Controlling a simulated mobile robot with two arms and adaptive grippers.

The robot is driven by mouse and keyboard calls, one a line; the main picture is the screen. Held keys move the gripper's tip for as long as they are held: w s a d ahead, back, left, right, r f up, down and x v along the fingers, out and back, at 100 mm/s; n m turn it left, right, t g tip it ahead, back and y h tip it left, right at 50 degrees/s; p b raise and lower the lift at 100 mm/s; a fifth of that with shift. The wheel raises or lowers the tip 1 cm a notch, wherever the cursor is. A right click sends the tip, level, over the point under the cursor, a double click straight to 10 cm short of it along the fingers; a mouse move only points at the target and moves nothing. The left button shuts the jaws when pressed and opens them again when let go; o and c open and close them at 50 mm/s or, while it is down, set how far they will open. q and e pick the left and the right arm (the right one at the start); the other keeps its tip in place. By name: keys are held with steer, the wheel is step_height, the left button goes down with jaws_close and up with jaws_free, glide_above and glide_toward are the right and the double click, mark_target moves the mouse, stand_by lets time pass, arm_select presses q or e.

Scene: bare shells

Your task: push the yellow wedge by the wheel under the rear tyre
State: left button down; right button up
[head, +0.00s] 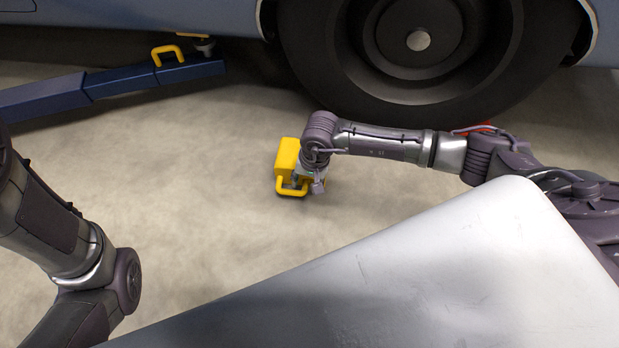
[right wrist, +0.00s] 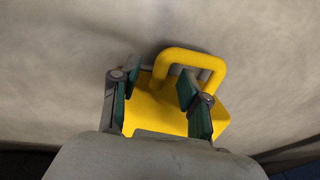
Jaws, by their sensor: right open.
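The yellow wedge (head: 287,154) stands on the concrete floor, in front and to the left of the rear tyre (head: 420,105), with clear floor between them. Its yellow loop handle (head: 291,190) points toward the bottom of the head view. My right gripper (head: 302,178) is at the wedge's handle side and partly hides it. In the right wrist view, its open fingers (right wrist: 158,82) are over the wedge (right wrist: 158,112). One leg of the handle (right wrist: 190,55) shows between the fingers; I cannot tell whether they touch. My left arm shows, but its gripper is out of view.
A blue beam (head: 125,82) with a yellow handle (head: 167,52) lies at the upper left. A red object (head: 486,127) sits at the tyre's right side, partly behind my right arm. The blue car body (head: 180,15) hangs low above. The floor left of the wedge is free.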

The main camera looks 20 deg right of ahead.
steer(key=shift+w+a+f+b, duration=0.15)
steer(key=shift+f+b, duration=0.35)
steer(key=shift+f, duration=0.65)
jaws_close()
